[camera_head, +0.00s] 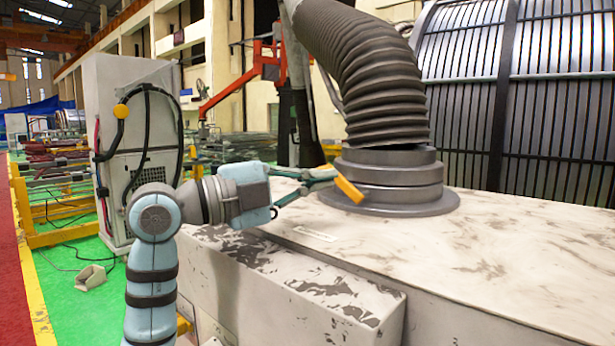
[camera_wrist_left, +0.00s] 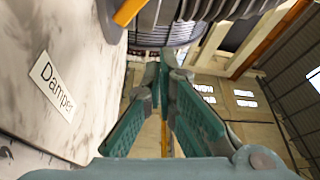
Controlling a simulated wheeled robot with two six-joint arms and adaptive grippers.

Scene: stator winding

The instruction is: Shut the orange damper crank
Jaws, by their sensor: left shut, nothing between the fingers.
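The orange damper crank (camera_head: 348,189) is a short flat bar at the front left of the dark round duct base (camera_head: 395,178). It slants down to the right in the head view. In the left wrist view the crank (camera_wrist_left: 129,11) shows at the top, left of the fingertips. My left gripper (camera_head: 331,175) is shut and empty, its tips close beside the crank. Whether they touch it I cannot tell. In the left wrist view the gripper's fingers (camera_wrist_left: 166,62) meet at the tips. My right gripper is not in view.
A ribbed grey hose (camera_head: 375,75) rises from the duct base. A worn white housing top (camera_head: 480,245) spreads around it, with a "Damper" label (camera_wrist_left: 57,85) near the edge. A lower white ledge (camera_head: 310,285) lies in front. A grey cabinet (camera_head: 140,135) stands at the left.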

